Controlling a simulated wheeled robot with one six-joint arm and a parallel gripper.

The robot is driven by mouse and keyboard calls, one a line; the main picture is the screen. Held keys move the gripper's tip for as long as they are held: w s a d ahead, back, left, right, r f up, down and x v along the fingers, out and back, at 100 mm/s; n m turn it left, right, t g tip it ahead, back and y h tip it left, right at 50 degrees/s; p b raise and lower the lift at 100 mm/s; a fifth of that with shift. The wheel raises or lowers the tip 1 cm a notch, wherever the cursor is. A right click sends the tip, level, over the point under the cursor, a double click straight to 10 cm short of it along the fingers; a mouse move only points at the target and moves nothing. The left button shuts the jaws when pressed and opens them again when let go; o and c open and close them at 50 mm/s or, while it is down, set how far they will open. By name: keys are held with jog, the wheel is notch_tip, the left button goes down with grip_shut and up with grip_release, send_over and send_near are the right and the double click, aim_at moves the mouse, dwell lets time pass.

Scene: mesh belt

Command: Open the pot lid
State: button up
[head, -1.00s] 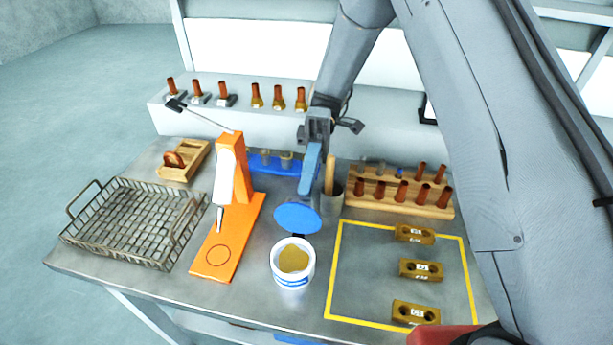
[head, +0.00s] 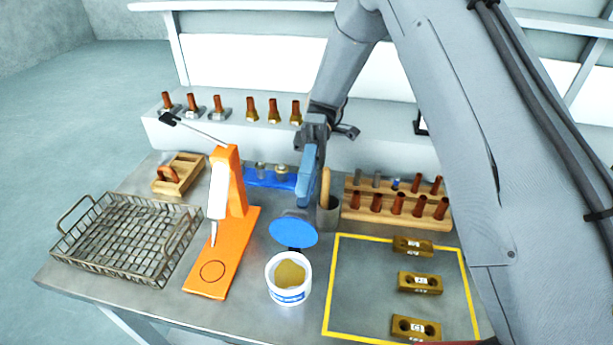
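The pot (head: 288,293) is a white tub with a blue label and yellowish-brown contents, standing at the front middle of the table. Its round blue lid (head: 293,230) is tilted up behind the rim, and the pot's mouth is uncovered. A dark piece (head: 293,249) shows between lid and rim. My gripper (head: 308,178) is above and behind the lid, pointing down. A blue bar shows below its dark body; whether it is a finger or something held is unclear. The bar's lower end is above the lid in the picture; contact cannot be told.
An orange stand (head: 237,235) with a white tool is left of the pot. A grey cup (head: 328,214) with a wooden handle stands close right of the lid. A wire basket (head: 120,240), wooden rack (head: 385,207) and yellow-framed area (head: 365,290) with brass blocks lie around.

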jog(key=p+v, duration=0.5)
jog(key=p, duration=0.1)
jog(key=shift+a+r+p, duration=0.1)
jog(key=shift+r+p, duration=0.15)
jog(key=shift+p, duration=0.15)
jog(key=shift+w+p, duration=0.2)
jog(key=shift+p, duration=0.6)
jog(key=shift+w+f+p, duration=0.15)
jog(key=shift+f+p, duration=0.05)
jog(key=shift+p, duration=0.5)
